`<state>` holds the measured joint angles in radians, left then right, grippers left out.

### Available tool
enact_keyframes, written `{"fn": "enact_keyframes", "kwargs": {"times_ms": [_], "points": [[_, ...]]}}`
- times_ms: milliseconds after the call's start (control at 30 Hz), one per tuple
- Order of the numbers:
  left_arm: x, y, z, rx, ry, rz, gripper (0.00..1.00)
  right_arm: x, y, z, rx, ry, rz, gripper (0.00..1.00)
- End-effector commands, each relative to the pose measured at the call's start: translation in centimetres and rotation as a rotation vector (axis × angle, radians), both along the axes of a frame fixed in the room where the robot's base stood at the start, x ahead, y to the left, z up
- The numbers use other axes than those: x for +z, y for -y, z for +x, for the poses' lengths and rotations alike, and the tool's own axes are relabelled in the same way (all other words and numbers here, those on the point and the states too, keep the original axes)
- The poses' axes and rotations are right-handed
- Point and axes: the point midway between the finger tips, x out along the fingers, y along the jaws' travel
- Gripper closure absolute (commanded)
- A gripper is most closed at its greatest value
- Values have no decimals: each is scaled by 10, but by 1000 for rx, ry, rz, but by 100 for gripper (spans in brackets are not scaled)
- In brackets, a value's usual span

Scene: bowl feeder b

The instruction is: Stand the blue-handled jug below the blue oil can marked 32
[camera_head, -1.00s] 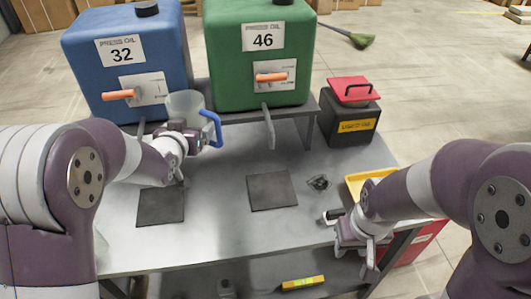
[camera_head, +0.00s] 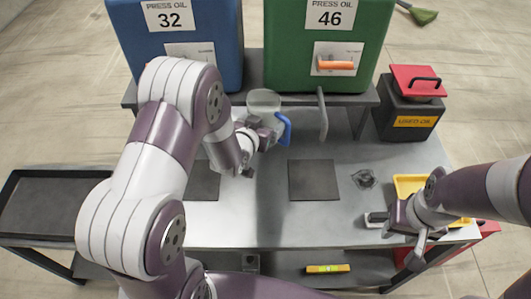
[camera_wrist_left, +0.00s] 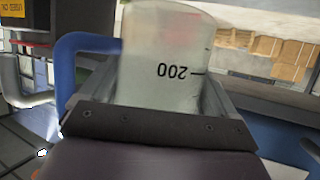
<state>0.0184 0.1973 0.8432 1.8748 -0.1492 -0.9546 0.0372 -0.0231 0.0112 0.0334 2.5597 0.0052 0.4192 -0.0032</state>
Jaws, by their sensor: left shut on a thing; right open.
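The blue oil can marked 32 (camera_head: 178,55) stands on the raised shelf at the back left. My left arm hides its tap and spout. My left gripper (camera_head: 260,132) is shut on the blue-handled jug (camera_head: 264,102), a clear cup with its handle to the right. The jug looks upright, in front of the gap between the cans and right of the blue can. In the left wrist view the jug (camera_wrist_left: 165,60) sits between the fingers, showing a 200 mark, with its blue handle at left. My right gripper (camera_head: 394,234) is open and empty over the table's front right.
The green can marked 46 (camera_head: 328,40), with an orange tap handle and a grey spout (camera_head: 322,115), stands right of the jug. Dark pads (camera_head: 314,180) (camera_head: 203,182) lie on the table. A used-oil box (camera_head: 408,112) and yellow tray (camera_head: 408,182) are at right. An empty black tray (camera_head: 52,205) is at left.

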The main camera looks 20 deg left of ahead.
Motion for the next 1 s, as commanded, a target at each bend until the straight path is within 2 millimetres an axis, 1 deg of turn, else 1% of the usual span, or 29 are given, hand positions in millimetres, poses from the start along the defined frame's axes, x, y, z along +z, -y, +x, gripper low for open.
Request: {"fn": "enact_keyframes", "kwargs": {"times_ms": [33,100,200,300,433,533,633,867,967,1000], "points": [[-18,0,0,0,-6,0,49,0,0,0,0,0,0,57],[-40,0,-1,0,-6,1,49,0,0,0,0,0,0,57],[-68,0,-1,0,-5,0,49,-1,0,0,0,0,0,57],[-87,0,0,0,0,0,49,-1,0,0,0,0,0,57],[-104,0,-1,0,-2,0,49,-2,0,0,0,0,0,57],[-123,0,0,0,-2,0,49,-3,0,0,0,0,0,57],[-134,0,0,0,1,1,49,-3,0,0,0,0,0,57],[-134,0,0,0,2,0,49,-3,0,0,0,0,0,57],[-138,0,0,0,1,0,49,-7,0,0,0,0,0,57],[-138,0,0,0,1,0,3,-6,0,0,0,0,0,57]]}}
